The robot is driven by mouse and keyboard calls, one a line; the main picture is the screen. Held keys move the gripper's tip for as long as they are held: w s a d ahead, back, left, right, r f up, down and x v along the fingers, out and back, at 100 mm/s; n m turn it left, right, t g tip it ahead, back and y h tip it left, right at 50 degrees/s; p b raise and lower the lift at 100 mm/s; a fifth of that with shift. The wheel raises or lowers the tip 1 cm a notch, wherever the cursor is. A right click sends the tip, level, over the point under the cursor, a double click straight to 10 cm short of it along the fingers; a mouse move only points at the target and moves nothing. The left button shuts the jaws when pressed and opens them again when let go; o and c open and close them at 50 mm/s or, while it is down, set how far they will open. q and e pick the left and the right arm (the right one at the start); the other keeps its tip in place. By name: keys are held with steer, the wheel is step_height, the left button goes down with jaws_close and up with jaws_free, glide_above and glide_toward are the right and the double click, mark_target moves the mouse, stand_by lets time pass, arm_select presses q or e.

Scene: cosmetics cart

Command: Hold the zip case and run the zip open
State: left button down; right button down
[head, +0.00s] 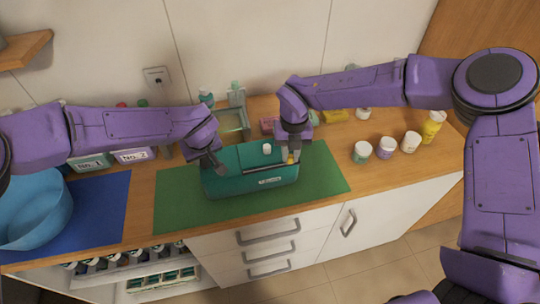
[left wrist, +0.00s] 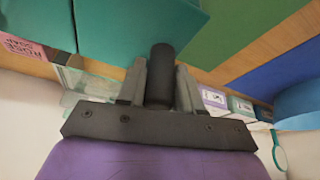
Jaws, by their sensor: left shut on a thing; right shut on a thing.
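The teal zip case (head: 250,184) lies on the green mat, with a dark line along its top and a pale label on its front. My left gripper (head: 216,166) is at its left end; in the left wrist view the fingers (left wrist: 160,80) are closed around a dark cylindrical grip (left wrist: 161,58) beside the case (left wrist: 125,25). My right gripper (head: 291,156) is at the right end of the top, shut on a small orange-yellow piece that looks like the zip pull (head: 290,159), mostly hidden by the fingers.
The green mat (head: 325,174) has free room right of the case. A blue bowl (head: 35,215) stands on a blue mat (head: 105,212) at left. Jars (head: 386,147) and a yellow bottle (head: 432,126) stand at right. A pale green stand (head: 237,112) is behind the case.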

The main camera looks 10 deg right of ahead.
mark_target(292, 155)
arm_select(q)
steer(key=shift+a, duration=0.1)
arm_select(e)
steer(key=shift+d, duration=0.3)
arm_select(q)
steer(key=shift+a, duration=0.1)
arm_select(e)
steer(key=shift+a, duration=0.15)
steer(key=c, duration=1)
jaws_free()
steer(key=shift+o, duration=0.2)
steer(key=shift+r, duration=0.1)
step_height(292, 155, up, 12)
